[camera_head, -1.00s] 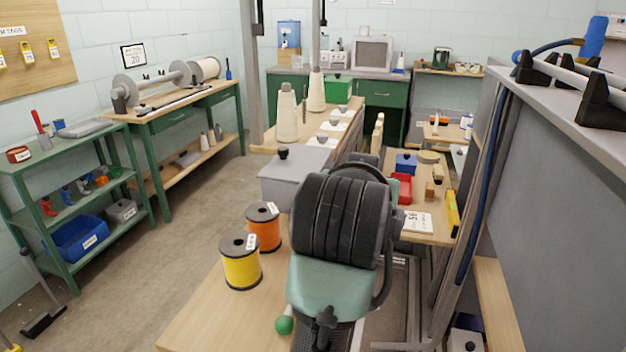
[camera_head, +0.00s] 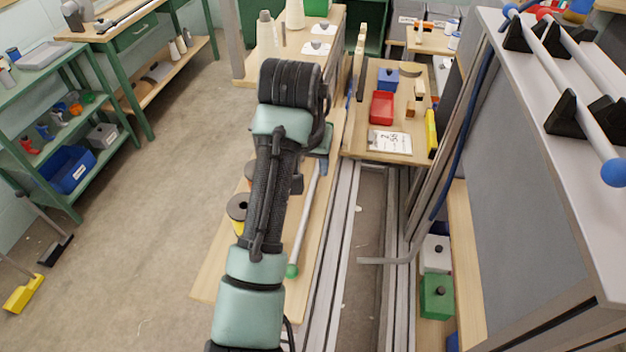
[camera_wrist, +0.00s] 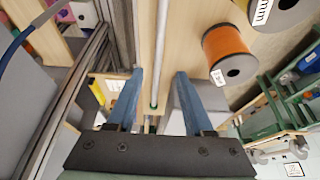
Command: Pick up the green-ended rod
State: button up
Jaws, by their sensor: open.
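The green-ended rod (camera_head: 304,215) is a thin grey bar lying lengthwise along the long wooden table. Its near green ball shows just right of my arm in the head view, and its far part passes behind my arm. In the wrist view the rod (camera_wrist: 161,45) runs down the middle to a green end between my two blue-grey fingers. My gripper (camera_wrist: 158,72) is open, with a finger on each side of the rod in the picture. The gap in depth between fingers and rod is hard to tell. My arm largely hides the gripper in the head view.
An orange spool (camera_wrist: 229,52) stands on the table to one side of the rod. A yellow spool (camera_head: 238,210) is partly hidden by my arm. A blue-ended rod (camera_head: 614,172) rests in black holders on the right shelf. Metal rails run right of the table.

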aim_at(314, 181)
jog(key=x, duration=0.6)
jog(key=shift+d+f+p, duration=0.15)
jog(key=shift+f+p, duration=0.25)
grip_shut()
jog(key=shift+r, duration=0.1)
dwell(1.0)
